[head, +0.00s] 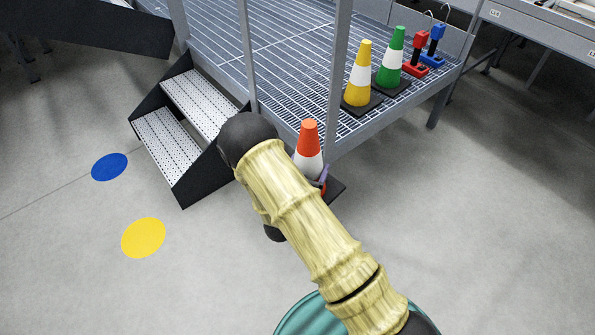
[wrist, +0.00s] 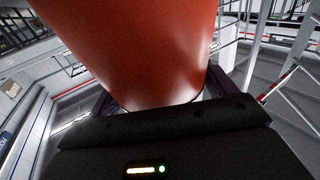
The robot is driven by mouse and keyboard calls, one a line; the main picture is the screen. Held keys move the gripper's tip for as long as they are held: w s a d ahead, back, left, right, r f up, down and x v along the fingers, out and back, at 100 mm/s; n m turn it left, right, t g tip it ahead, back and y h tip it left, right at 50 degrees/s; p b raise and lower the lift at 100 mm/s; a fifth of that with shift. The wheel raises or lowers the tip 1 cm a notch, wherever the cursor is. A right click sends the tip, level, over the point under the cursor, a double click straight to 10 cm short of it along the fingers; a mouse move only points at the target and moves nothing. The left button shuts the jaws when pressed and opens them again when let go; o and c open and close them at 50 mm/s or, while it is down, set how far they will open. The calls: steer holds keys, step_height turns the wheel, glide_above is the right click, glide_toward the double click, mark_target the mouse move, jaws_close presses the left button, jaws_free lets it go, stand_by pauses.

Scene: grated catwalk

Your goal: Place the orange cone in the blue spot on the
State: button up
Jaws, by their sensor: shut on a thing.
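The orange cone (head: 309,138) has a white band and a dark square base. In the head view it is upright beside the catwalk's front corner, partly behind my arm. My gripper (head: 322,182) is shut on the cone; its fingers are mostly hidden by my arm. In the wrist view the orange cone (wrist: 135,45) fills the upper middle, between the fingers. The blue spot (head: 109,167) is a flat round mark on the floor at the left, in front of the steps. I cannot tell the cone's height above the floor.
A yellow spot (head: 143,238) lies on the floor nearer me. A yellow cone (head: 358,75), a green cone (head: 391,60) and red and blue items (head: 416,55) stand on the catwalk.

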steer(key=d+r+n+y, duration=0.1)
steer(key=d+r+y, duration=0.1)
steer(key=d, duration=0.6)
steer(key=shift+s+d+n+t, duration=0.3)
steer(key=shift+s+d+t, duration=0.05)
steer(key=shift+s+t, duration=0.05)
steer(key=shift+f, duration=0.1)
